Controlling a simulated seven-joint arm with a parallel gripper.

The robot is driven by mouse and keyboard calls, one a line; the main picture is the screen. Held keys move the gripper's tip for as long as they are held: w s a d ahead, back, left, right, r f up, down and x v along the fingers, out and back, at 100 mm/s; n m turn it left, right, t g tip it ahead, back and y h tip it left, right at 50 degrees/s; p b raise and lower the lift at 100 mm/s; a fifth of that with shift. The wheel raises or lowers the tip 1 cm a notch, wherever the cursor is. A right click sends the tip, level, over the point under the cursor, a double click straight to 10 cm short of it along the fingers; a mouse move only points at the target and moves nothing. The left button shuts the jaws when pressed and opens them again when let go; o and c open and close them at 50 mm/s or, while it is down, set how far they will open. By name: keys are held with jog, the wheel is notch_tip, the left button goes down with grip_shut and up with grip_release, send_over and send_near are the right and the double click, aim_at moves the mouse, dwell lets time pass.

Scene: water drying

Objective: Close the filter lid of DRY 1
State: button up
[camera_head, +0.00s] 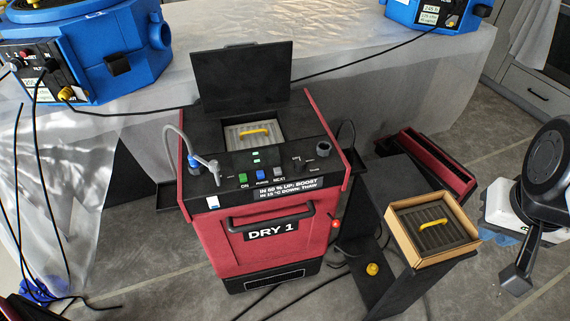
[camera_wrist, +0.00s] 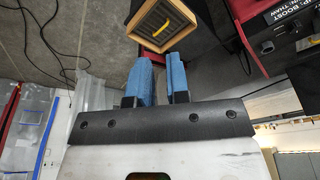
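The DRY 1 machine (camera_head: 272,232) is a red and black unit in the middle of the head view. Its black filter lid (camera_head: 242,74) stands raised at the back of the top. Below it, the open bay holds a grey filter (camera_head: 240,133) with a yellow handle. My gripper (camera_wrist: 161,78) has two blue fingers with a gap between them and nothing in it. My arm is at the right edge of the head view, apart from the machine. The lid does not clearly show in the wrist view.
A boxed filter with a yellow handle (camera_head: 432,226) sits on a black stand right of the machine; its box also shows beyond my fingers (camera_wrist: 148,28). Blue machines (camera_head: 90,60) stand on the covered table behind. Black cables lie on the floor.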

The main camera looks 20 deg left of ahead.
jog(key=shift+c, duration=1.1)
jog(key=shift+w+a+r, duration=0.1)
jog(key=shift+w+r, duration=0.3)
grip_shut()
jog(key=w+a+r+m+g, duration=0.1)
jog(key=w+a+r+m, duration=0.1)
jog(key=w+a+r, duration=0.75)
jog(key=w+a+r+m+g, duration=0.1)
jog(key=w+a+r, duration=0.2)
jog(key=w+a, duration=0.8)
jog(key=w+a+r+m+g, duration=0.15)
jog(key=w+a+r, duration=0.35)
jog(key=w, duration=1.2)
jog(key=w+a+m, duration=0.2)
jog(key=w+a, duration=0.4)
jog(key=a, duration=0.5)
jog(key=w+a+m, duration=0.1)
jog(key=w+a, duration=0.5)
jog(key=a, duration=0.5)
jog(key=w+a+f+m, duration=0.1)
jog(key=a+f, duration=0.2)
jog(key=a, duration=0.9)
jog(key=w+a+f+m+g+h, duration=0.1)
jog(key=a+f, duration=0.3)
jog(key=a, duration=0.7)
jog(key=shift+w+a+f+m, duration=0.15)
jog(key=shift+a+m, duration=0.25)
jog(key=shift+m, duration=0.05)
